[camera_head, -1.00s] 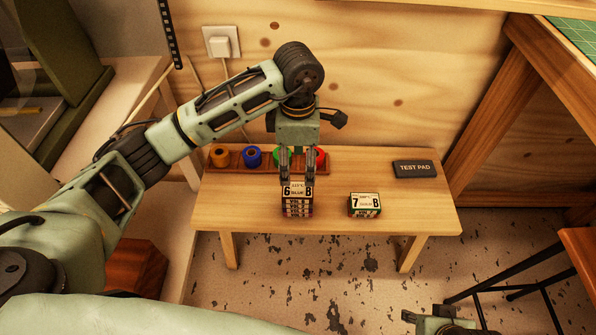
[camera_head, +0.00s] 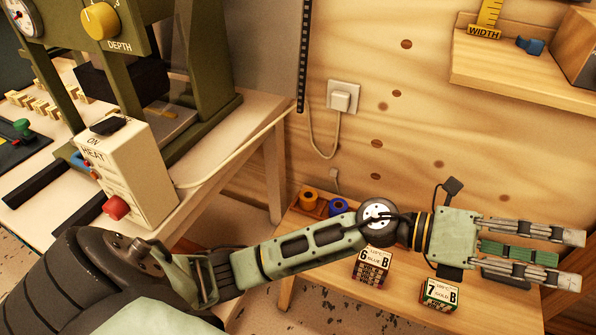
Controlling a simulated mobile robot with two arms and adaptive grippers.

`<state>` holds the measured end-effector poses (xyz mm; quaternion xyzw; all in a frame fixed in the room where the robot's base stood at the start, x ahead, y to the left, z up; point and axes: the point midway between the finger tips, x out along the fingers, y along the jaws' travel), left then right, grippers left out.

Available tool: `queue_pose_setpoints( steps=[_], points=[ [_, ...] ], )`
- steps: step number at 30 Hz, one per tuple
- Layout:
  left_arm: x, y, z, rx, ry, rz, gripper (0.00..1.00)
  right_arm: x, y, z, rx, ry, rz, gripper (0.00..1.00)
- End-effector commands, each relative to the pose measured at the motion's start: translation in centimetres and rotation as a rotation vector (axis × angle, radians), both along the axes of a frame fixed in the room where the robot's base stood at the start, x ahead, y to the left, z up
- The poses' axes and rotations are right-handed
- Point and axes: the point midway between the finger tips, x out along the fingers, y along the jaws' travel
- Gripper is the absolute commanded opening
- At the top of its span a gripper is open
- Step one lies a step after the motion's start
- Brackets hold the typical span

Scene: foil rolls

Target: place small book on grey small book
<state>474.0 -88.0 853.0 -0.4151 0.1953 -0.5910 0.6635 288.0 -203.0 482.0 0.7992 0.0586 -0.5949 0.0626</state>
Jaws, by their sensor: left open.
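A small block labelled 6 B BLUE (camera_head: 372,262) stands on the low wooden table (camera_head: 375,300). A similar block labelled 7 B GOLD (camera_head: 440,292) stands to its right. I cannot make out which things are the small book and the grey small book; no plainly grey book shows. My left gripper (camera_head: 581,260) points right, above and to the right of both blocks. Its fingers are spread, and I see nothing held. My left forearm hides part of the table. My right gripper is not in view.
An orange roll (camera_head: 309,199) and a blue roll (camera_head: 338,206) sit in a rack at the table's back left. A machine with a HEAT box (camera_head: 130,175) stands on the left bench. A wall shelf (camera_head: 530,75) is at upper right.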

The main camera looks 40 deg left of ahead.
Motion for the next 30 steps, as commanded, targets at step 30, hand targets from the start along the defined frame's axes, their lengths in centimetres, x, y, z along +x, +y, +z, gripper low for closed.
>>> queue_pose_setpoints(
  steps=[30],
  points=[
    [-18.5,29.1,-37.1,-1.090,2.292,1.730,0.62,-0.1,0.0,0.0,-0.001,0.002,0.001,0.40]
  ],
)
